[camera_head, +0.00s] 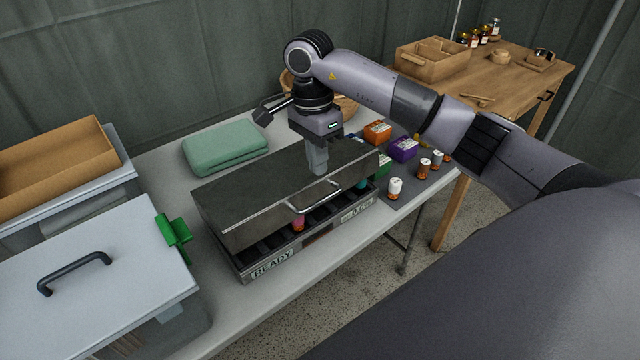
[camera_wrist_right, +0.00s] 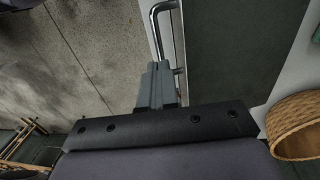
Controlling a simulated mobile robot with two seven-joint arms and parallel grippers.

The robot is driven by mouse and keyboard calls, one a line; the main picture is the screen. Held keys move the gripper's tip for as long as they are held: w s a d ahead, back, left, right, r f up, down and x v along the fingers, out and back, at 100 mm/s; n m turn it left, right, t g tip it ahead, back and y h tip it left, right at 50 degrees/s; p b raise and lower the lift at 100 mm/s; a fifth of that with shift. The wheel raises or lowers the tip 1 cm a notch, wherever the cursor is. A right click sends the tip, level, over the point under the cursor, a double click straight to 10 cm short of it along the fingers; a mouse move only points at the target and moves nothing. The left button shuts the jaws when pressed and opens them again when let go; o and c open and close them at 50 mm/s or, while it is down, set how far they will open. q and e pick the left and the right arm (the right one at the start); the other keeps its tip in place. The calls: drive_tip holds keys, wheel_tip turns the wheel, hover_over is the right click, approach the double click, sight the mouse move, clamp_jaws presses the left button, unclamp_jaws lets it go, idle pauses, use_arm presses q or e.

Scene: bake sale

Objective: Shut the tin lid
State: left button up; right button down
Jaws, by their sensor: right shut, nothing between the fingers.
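The tin (camera_head: 240,265) is a long metal box on the table, with a "READY" label on its front. Its dark lid (camera_head: 260,195) is partly lowered and slopes over the box, leaving a gap along the front. A metal handle (camera_head: 315,198) sits on the lid's front edge; it also shows in the wrist view (camera_wrist_right: 157,28). Dark compartments, a pinkish item (camera_head: 298,222) and a teal item (camera_head: 361,184) show in the gap. My right gripper (camera_head: 318,170) is shut and empty, pointing down at the lid's top; contact is unclear. My left gripper is out of view.
A folded green towel (camera_head: 225,147) lies behind the tin. A lidded bin (camera_head: 120,270) with a green clip (camera_head: 173,237) stands at left. Small boxes (camera_head: 403,149) and bottles (camera_head: 395,189) stand to the right. A wicker basket (camera_wrist_right: 295,125) is behind my gripper.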

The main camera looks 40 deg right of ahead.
sight(292, 183)
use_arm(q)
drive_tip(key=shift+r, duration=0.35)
use_arm(e)
wheel_tip(292, 183, down, 6)
drive_tip(key=shift+s, duration=0.3)
drive_tip(key=shift+f, duration=0.1)
